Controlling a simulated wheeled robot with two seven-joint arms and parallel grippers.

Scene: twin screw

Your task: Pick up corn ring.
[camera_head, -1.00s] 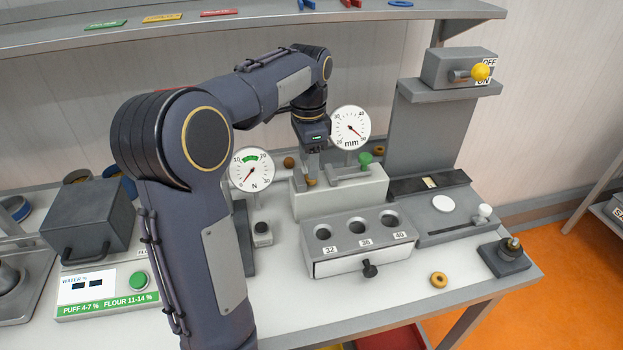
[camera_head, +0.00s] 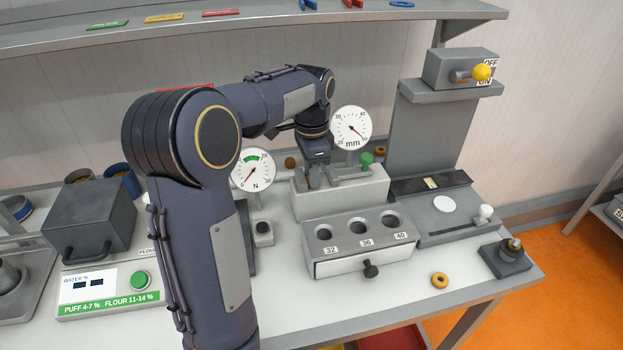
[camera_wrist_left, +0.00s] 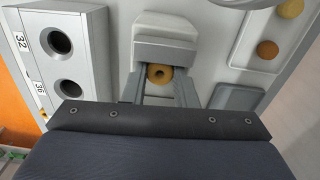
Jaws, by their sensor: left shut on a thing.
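A golden-brown ring with a dark hole, the corn ring (camera_wrist_left: 160,74), sits between the fingertips of my left gripper (camera_wrist_left: 161,88) in the left wrist view. The left gripper is shut on it, at the left end of the white block (camera_head: 345,199) that carries the mm dial (camera_head: 350,128). In the head view the gripper (camera_head: 316,177) points down there and mostly hides the ring. I cannot tell whether the ring still touches the block. My right gripper is not in view.
The grey box with holes marked 32, 36 and 40 (camera_head: 333,251) stands in front of the block. Another brown ring (camera_head: 439,280) lies on the table at the front right. The N dial (camera_head: 252,170) is left of the gripper. A green knob (camera_head: 367,159) is close on its right.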

